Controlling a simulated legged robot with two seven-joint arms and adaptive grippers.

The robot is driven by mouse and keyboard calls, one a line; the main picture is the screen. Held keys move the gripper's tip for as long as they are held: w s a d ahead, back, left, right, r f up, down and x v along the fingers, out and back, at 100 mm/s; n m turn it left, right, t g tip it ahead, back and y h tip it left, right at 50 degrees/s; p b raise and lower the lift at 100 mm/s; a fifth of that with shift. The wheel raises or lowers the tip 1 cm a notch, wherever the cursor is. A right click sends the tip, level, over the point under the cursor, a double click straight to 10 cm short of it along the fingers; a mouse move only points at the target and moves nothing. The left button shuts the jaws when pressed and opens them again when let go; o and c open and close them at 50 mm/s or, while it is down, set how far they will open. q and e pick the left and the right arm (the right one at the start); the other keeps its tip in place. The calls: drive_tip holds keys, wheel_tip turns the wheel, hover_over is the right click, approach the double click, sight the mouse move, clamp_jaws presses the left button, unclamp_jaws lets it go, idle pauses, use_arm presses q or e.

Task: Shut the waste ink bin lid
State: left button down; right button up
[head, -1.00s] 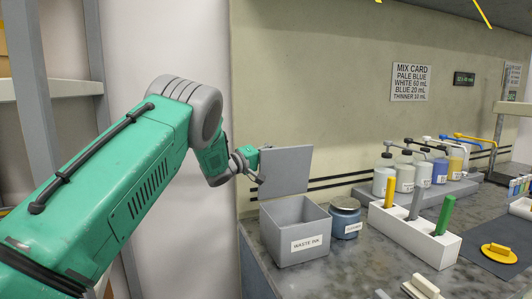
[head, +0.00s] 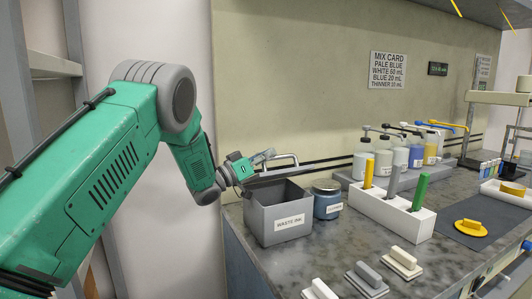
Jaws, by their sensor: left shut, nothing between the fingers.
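The waste ink bin (head: 280,222) is a grey open-topped box with a white WASTE INK label, on the left end of the counter. Its inside shows from above. Its grey lid (head: 280,173) is partly lowered and seen almost edge-on above the bin's back, with a pale bar handle standing up from it. My left gripper (head: 262,157) is shut and empty, at the lid's upper side near the handle. I cannot tell whether it touches the lid. My right gripper is not in view.
A blue jar (head: 327,202) stands close to the bin's right. A white holder (head: 392,210) with coloured sticks is further right. Several pump bottles (head: 400,158) line the wall. Stamp-like blocks (head: 367,280) lie at the counter's front. A dark mat (head: 475,228) bears a yellow piece.

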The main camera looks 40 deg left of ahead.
sight(275, 174)
use_arm(q)
drive_tip(key=d+f+m+h+b, duration=0.1)
drive_tip(key=f+m, duration=0.1)
drive_tip(key=s+d+f+m+g+h+b, duration=0.1)
drive_tip(key=m, duration=0.1)
drive_tip(key=shift+s+d+f+m, duration=0.15)
drive_tip(key=shift+d+f+m, duration=0.15)
drive_tip(key=shift+f, duration=0.1)
drive_tip(key=shift+s+d+f+m+b, duration=0.15)
drive_tip(key=shift+d+f+m+b, duration=0.25)
drive_tip(key=shift+f+m+b, duration=0.3)
drive_tip(key=shift+s+d+f, duration=0.1)
drive_tip(key=shift+s+f, duration=0.1)
drive_tip(key=shift+f, duration=0.3)
drive_tip(key=shift+d+f, duration=0.15)
drive_tip(key=shift+f, duration=0.05)
